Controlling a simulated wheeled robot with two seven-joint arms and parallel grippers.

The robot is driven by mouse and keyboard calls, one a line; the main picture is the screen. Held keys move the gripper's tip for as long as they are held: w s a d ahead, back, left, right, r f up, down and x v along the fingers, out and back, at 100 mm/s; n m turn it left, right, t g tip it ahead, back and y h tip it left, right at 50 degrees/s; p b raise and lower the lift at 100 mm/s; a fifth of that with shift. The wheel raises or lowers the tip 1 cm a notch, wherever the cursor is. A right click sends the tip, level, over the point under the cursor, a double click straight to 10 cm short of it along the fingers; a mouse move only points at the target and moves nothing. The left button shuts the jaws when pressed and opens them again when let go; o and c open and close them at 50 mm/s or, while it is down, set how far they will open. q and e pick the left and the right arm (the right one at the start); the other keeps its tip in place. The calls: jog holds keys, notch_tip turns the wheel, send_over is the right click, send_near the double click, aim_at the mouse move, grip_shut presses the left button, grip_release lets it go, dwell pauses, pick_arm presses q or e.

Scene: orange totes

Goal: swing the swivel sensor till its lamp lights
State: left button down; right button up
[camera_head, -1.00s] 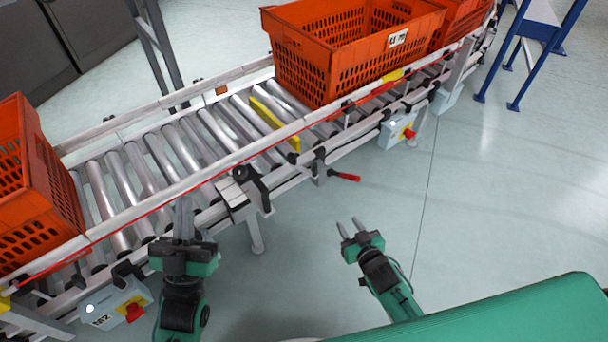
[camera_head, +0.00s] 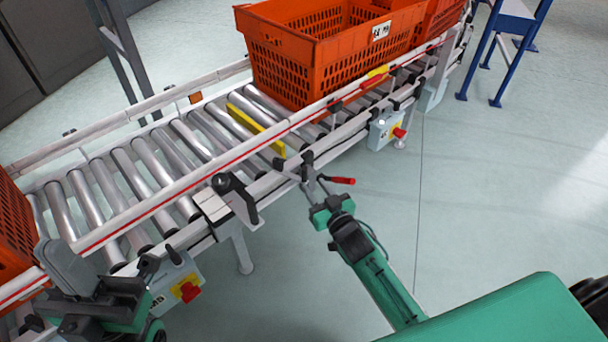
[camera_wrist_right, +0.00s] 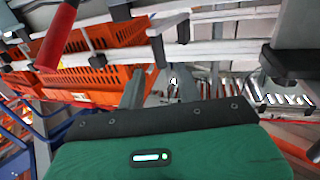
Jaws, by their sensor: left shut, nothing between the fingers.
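A black swivelling piece (camera_head: 235,192), which looks like the swivel sensor, sits on a pale bracket on the near rail of the roller conveyor. I see no lit lamp on it. My right gripper (camera_head: 312,186) is open at the near rail, to the right of that piece and close beside a red-handled lever (camera_head: 340,180). In the right wrist view its fingers (camera_wrist_right: 160,88) stand apart with a grey part showing between or behind them; contact is unclear. The red handle (camera_wrist_right: 58,35) shows at upper left there. My left gripper (camera_head: 72,268) is shut and empty at lower left.
Orange totes stand on the conveyor, one (camera_head: 285,70) at the back and one (camera_head: 12,235) at the left edge. A yellow bar (camera_head: 257,130) crosses the rollers. Control boxes with red knobs (camera_head: 186,290) (camera_head: 398,133) hang below the rail.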

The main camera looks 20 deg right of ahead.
aim_at(306, 175)
jog(key=w, duration=0.2)
jog(key=w+a+b, duration=0.1)
jog(key=w, duration=0.4)
jog(key=shift+w+a+b, duration=0.1)
jog(key=shift+a+b, duration=0.05)
jog(key=shift+b, duration=0.2)
grip_shut()
